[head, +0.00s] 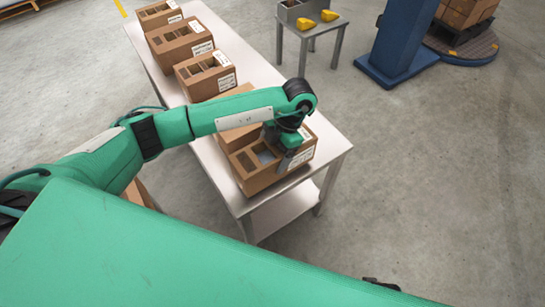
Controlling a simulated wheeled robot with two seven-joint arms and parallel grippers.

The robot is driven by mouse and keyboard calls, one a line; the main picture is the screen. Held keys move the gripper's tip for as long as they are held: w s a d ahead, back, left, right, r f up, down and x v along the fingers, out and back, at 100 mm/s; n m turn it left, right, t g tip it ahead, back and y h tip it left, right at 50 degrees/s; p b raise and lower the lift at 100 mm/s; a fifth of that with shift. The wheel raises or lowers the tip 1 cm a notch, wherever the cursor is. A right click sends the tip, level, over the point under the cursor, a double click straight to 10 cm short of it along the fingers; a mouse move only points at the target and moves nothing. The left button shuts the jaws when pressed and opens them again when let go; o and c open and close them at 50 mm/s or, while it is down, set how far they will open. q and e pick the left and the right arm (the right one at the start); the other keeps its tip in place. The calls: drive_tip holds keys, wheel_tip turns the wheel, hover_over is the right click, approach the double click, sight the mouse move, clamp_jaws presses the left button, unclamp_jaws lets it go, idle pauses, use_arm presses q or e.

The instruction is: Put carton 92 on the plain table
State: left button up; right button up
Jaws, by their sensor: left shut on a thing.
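My left arm reaches in from the left over a long pale table (328,152), and my left gripper (287,158) points down at the nearest carton. It is shut on this brown open-topped carton (262,181), at its upper right part. The carton has white labels, too small to read, so I cannot tell which one is carton 92. It sits at the table's near end; I cannot tell whether it is lifted. Another carton (226,107) behind it is partly hidden by my arm. My right gripper is out of view.
Three more open cartons stand in a row farther back: one (205,83), another (178,50), and the farthest (157,18). A small grey table (318,29) holds a grey bin (290,12) and yellow items (306,23). A blue column base (395,62) stands right. Floor at right is clear.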

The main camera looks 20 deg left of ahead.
use_arm(q)
drive_tip(key=shift+f, duration=1.1)
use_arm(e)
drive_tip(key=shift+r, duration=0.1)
use_arm(q)
drive_tip(key=o, duration=1.3)
drive_tip(key=shift+f, duration=0.1)
drive_tip(key=o, duration=0.3)
drive_tip(key=shift+o, duration=0.2)
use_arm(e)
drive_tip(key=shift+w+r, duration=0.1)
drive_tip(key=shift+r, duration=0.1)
use_arm(q)
drive_tip(key=v, duration=1.1)
drive_tip(key=shift+w+d+r, duration=0.1)
drive_tip(key=shift+r, duration=0.5)
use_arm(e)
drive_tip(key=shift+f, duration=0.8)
